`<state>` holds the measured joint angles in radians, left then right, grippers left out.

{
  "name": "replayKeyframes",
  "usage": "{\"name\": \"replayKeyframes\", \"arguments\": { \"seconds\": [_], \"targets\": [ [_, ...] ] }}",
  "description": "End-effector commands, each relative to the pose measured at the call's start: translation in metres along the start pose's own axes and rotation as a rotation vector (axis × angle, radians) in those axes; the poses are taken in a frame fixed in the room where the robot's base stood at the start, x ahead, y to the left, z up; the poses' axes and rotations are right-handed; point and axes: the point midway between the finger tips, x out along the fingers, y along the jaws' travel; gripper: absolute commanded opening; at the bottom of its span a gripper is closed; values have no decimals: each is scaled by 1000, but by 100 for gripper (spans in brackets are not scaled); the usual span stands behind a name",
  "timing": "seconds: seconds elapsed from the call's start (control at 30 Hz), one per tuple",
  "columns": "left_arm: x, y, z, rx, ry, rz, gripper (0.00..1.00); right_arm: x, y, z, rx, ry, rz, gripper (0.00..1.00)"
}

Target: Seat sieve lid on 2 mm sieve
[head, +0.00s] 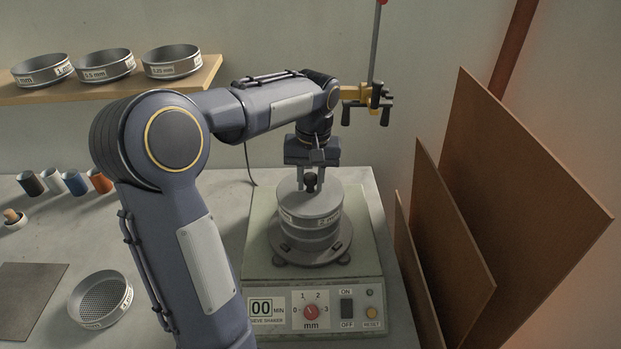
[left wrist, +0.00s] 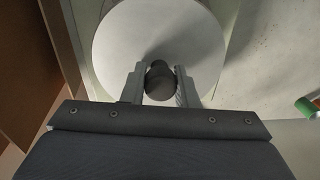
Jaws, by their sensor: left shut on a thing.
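The sieve lid (head: 301,200), a grey disc with a dark knob (head: 311,181), lies level on top of the 2 mm sieve (head: 320,223) on the shaker. I cannot tell whether its rim is fully down. My left gripper (head: 312,186) points straight down over it and is shut on the knob. In the left wrist view the fingers (left wrist: 160,86) stand on both sides of the dark knob, with the pale lid (left wrist: 150,35) filling the picture behind it. My right gripper is not in view.
The sieve shaker (head: 375,262) carries the stack. A loose sieve (head: 101,299) lies at the front left, and several small cups (head: 75,183) stand behind. A shelf (head: 110,92) holds sieves. Brown boards (head: 520,170) lean close at right; a clamp stand (head: 376,50) rises behind.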

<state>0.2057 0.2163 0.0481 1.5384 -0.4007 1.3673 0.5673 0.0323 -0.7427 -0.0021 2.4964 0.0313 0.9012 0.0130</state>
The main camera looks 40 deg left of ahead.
Motion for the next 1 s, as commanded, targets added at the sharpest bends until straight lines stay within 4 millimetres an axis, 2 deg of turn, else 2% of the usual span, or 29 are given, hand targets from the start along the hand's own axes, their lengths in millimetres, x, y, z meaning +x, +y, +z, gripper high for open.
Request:
{"name": "replayKeyframes", "arguments": {
  "seconds": [0.07,0.1,0.3,0.63,1.0],
  "targets": [
    [0,0,0,0,1,0,0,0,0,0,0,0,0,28],
    [0,0,0,0,1,0,29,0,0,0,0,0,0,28],
    [0,0,0,0,1,0,52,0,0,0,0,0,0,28],
    [-6,0,-1,0,3,1,52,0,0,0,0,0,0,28],
    [-65,1,0,1,3,2,52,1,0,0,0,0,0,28]
  ]
}}
